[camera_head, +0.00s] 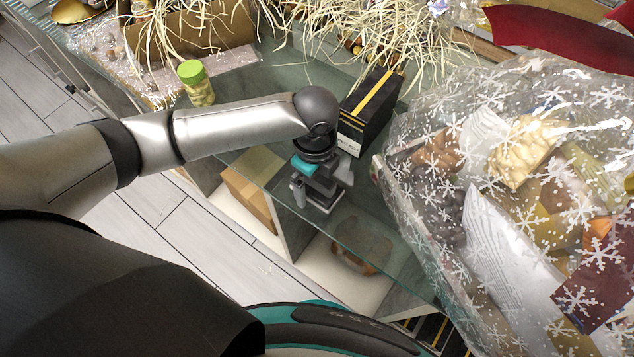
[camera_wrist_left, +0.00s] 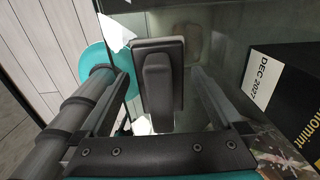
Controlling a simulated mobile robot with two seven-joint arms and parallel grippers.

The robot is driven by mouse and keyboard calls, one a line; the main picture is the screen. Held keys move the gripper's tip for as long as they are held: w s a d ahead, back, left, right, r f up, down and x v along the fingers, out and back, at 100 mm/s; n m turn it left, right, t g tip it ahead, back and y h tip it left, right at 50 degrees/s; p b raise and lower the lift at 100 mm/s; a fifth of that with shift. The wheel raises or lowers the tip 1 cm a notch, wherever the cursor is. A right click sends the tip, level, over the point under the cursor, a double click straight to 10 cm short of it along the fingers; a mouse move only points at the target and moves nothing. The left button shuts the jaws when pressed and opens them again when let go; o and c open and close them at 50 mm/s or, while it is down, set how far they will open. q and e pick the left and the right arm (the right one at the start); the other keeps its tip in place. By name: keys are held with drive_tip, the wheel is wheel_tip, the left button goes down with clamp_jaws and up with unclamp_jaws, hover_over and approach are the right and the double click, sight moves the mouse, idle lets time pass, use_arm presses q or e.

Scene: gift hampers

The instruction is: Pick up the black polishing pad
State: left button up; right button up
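The black polishing pad (camera_wrist_left: 160,85) is a dark rectangular block with a raised grip along its middle, in the left wrist view. It lies on the glass counter (camera_head: 375,235), near its front edge. My left gripper (camera_head: 320,190) is low over the counter, left of centre in the head view. In the left wrist view its fingers (camera_wrist_left: 155,95) are apart, one on each side of the pad, with a gap showing at the right. In the head view the gripper mostly hides the pad. My right gripper is not in view.
A black box with a gold band (camera_head: 369,110) stands close behind my left gripper. A large snowflake-wrapped hamper (camera_head: 450,140) fills the right. A green-lidded jar (camera_head: 196,84) and straw-filled baskets (camera_head: 190,35) stand at the back. Bare glass shows in front of the gripper.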

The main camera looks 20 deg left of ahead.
use_arm(q)
drive_tip(key=c, duration=1.4)
drive_tip(key=shift+r, duration=0.1)
wheel_tip(320, 180, up, 20)
drive_tip(key=p, duration=0.5)
